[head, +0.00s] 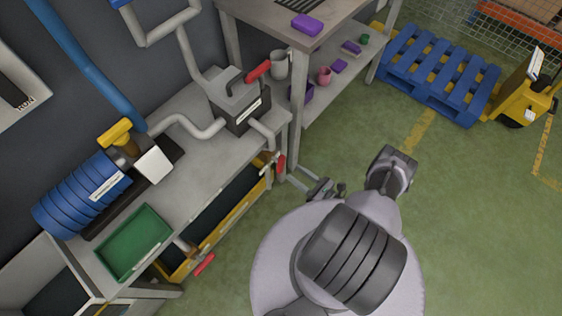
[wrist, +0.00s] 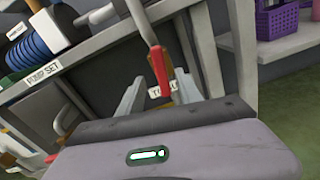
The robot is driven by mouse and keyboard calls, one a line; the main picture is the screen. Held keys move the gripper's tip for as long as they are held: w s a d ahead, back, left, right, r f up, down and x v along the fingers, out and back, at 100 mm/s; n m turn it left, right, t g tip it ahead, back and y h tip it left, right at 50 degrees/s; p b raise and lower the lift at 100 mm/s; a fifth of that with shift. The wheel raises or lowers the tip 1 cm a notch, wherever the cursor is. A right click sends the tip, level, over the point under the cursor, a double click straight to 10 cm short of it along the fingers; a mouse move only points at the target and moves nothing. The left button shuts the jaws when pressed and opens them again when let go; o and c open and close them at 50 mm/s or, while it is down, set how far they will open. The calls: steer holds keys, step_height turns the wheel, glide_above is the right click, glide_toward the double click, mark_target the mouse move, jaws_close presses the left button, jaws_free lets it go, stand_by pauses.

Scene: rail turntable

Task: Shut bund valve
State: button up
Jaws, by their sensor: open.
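My gripper (head: 326,188) is open in front of the bench's right end. In the wrist view its two fingers (wrist: 156,86) stand apart, with a red lever (wrist: 159,65) hanging down between them in the picture. Contact cannot be told. This lever is on a grey pipe and also shows in the head view (head: 280,165). A second red-handled valve (head: 204,264) sticks out low at the front of the yellow-edged bund (head: 171,269). It shows small at the lower left of the wrist view (wrist: 52,157). No readable label marks either as the bund valve.
The bench (head: 196,178) carries a blue ribbed pump (head: 75,200), a green tray (head: 134,243) and a grey box with a red handle (head: 238,98). A table leg (head: 296,110) stands close beyond my gripper. A blue pallet (head: 437,72) lies farther right.

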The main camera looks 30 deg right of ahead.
mark_target(284, 165)
steer(key=b+x, duration=0.1)
steer(key=x, duration=0.7)
jaws_close()
